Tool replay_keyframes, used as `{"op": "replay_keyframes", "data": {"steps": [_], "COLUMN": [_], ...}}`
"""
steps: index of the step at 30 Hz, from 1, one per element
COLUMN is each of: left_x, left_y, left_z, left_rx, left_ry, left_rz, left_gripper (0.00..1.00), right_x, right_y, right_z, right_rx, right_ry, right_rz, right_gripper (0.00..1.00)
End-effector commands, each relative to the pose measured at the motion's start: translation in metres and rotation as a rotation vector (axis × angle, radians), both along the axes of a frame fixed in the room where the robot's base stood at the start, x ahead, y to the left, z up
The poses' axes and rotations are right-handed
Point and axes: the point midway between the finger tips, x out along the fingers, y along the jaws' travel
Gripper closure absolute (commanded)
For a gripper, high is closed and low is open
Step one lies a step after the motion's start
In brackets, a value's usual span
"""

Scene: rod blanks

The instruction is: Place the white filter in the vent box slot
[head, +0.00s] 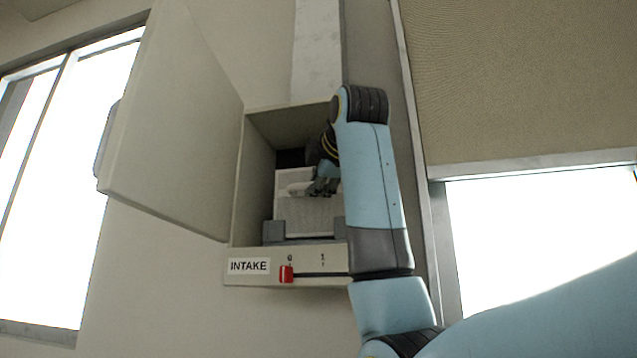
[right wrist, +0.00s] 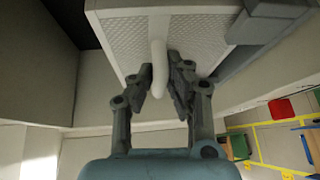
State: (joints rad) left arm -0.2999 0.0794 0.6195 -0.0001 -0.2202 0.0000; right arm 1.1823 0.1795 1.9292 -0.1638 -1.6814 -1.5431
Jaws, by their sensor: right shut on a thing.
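The white filter (head: 306,214) stands inside the vent box (head: 258,180), between grey slot rails (head: 273,231) at its lower part. My right gripper (head: 322,187) reaches into the box and is shut on the filter's white handle. In the right wrist view, the gripper (right wrist: 163,85) has its fingers on both sides of the handle (right wrist: 158,58), and the filter's mesh face (right wrist: 197,36) lies just beyond. A grey rail (right wrist: 262,22) overlaps the filter's edge there. I cannot tell whether the filter is fully seated. My left gripper is not in view.
The box door (head: 180,130) hangs open to the left. Below the opening, a front strip carries an INTAKE label (head: 248,266) and a red slider (head: 286,274) at 0. My right arm covers the box's right side. Windows stand at both sides.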

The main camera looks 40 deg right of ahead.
Motion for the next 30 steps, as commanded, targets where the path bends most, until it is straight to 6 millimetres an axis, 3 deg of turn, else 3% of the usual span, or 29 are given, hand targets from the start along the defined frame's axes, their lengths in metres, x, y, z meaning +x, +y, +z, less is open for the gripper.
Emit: {"op": "replay_keyframes", "data": {"steps": [14,15,20,30], "left_x": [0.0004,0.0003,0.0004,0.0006], "left_y": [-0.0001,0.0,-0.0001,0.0], "left_z": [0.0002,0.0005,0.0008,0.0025], "left_rx": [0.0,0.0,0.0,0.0], "left_ry": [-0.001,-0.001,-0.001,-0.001], "left_rz": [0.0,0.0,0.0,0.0], "left_gripper": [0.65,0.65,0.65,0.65], "right_x": [-0.0007,-0.0006,-0.0006,-0.0015], "right_y": [0.0,0.0,0.0,0.0004], "right_z": [-0.0123,-0.012,-0.0116,-0.0065], "right_rx": [0.001,0.001,0.001,0.0], "right_ry": [-0.001,-0.001,-0.001,-0.002], "right_rz": [0.0,0.0,0.0,0.0], "right_gripper": [1.0,0.84,0.64,0.64]}}
